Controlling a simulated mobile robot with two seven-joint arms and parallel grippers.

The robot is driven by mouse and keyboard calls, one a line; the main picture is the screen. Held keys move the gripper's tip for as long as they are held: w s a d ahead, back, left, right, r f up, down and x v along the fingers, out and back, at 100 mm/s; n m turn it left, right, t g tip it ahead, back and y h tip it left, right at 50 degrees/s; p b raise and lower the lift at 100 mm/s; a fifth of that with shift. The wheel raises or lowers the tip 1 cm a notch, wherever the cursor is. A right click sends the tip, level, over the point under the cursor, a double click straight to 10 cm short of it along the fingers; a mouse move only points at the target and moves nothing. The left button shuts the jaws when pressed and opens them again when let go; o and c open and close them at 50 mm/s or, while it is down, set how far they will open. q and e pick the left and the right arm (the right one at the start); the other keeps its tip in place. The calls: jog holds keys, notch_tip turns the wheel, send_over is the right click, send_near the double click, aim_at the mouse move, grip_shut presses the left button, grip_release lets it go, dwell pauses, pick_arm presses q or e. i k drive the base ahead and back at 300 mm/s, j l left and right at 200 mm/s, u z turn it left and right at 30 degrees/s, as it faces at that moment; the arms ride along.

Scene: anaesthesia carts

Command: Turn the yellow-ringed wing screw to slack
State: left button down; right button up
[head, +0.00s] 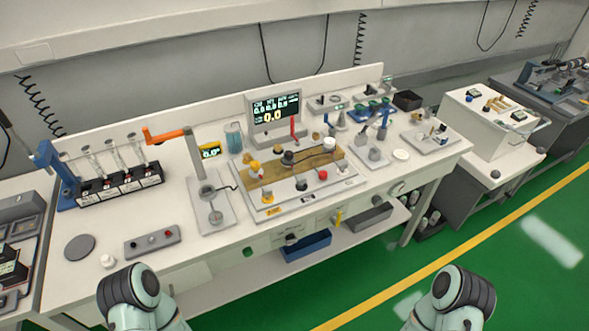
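A white plate (326,187) with a wooden block (316,162) on it sits mid-bench. A small yellow part (254,165) stands at the block's left end, beside a pale piece. Another small yellow part (267,197) sits on the plate's front left corner. Both are too small to tell which is the yellow-ringed wing screw, or how its wings are turned. My left and right arms show only as rounded links at the bottom edge, apart from the bench top. Neither gripper's fingers are in view.
A display (273,114) stands behind the block. An orange-handled post (195,155) rises to its left. A grey button box (152,240) and dark disc (80,247) lie at the front left. A blue bin (306,245) sits on the shelf below. The front bench strip is mostly clear.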

aim_at(267, 194)
jog(key=i+l+u, duration=0.15)
jog(key=l, duration=0.2)
jog(key=i+l+u, duration=0.15)
jog(key=l, duration=0.25)
jog(key=i+l+u, duration=0.15)
jog(key=l, duration=0.25)
jog(key=i, duration=0.05)
